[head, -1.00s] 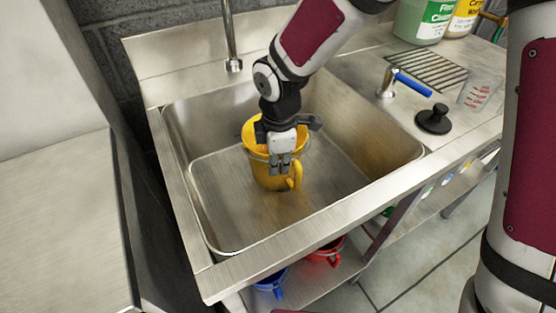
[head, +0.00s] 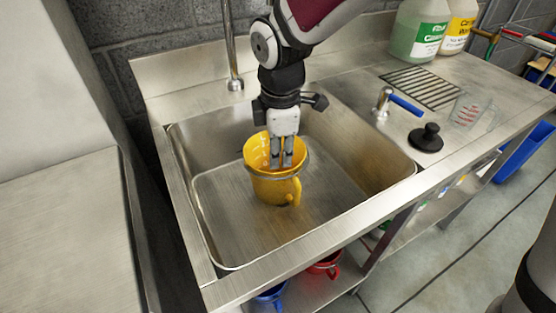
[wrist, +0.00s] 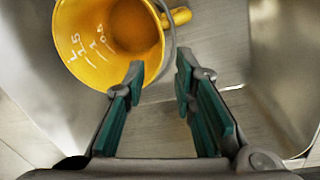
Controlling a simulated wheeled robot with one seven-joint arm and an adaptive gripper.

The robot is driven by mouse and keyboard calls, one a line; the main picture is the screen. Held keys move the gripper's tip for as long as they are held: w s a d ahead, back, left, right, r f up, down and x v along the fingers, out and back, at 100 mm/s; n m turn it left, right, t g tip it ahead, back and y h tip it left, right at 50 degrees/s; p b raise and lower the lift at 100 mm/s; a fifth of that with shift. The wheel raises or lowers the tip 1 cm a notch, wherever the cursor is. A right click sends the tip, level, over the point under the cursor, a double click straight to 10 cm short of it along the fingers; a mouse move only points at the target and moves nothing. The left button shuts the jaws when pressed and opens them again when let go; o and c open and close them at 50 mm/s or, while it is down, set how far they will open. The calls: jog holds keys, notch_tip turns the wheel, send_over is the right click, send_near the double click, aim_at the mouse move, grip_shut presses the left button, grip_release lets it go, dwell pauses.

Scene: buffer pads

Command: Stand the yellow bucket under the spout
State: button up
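The yellow bucket (head: 272,187) stands upright in the sink basin (head: 215,195), its side handle toward the front right. Its inside with white level marks shows in the wrist view (wrist: 84,50). The spout (head: 235,84) hangs from a thin vertical pipe at the back of the sink, behind and left of the bucket. My gripper (head: 281,162) points down at the bucket's mouth. In the wrist view my gripper (wrist: 160,66) has its fingers apart, near the bucket's rim and wire bail. I cannot tell whether they touch; nothing appears clamped.
A blue-handled tap (head: 383,102), a black plug (head: 426,138), a measuring cup (head: 470,112) and a drain grille (head: 420,88) sit on the right counter. Two jugs stand behind. Red (head: 325,265) and blue (head: 271,295) buckets are below. The sink's front wall rises near the bucket.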

jog(key=shift+s+r, duration=0.1)
jog(key=shift+r, duration=0.7)
jog(key=s+d+r+m+h, duration=0.1)
jog(key=s+d+r+m, duration=0.4)
jog(key=d, duration=0.3)
jog(key=s+d+r+m+h, duration=0.1)
jog(key=s+d+r+m, duration=0.4)
jog(key=d, duration=0.4)
jog(key=s+d+m, duration=0.3)
jog(key=s+m, duration=0.2)
jog(key=s, duration=0.3)
jog(key=s+d+m+y, duration=0.1)
jog(key=s+d+m, duration=0.2)
jog(key=s+m, duration=0.3)
jog(key=shift+s+d+f+y, duration=0.2)
jog(key=shift+s+f+y, duration=0.1)
jog(key=shift+s, duration=0.6)
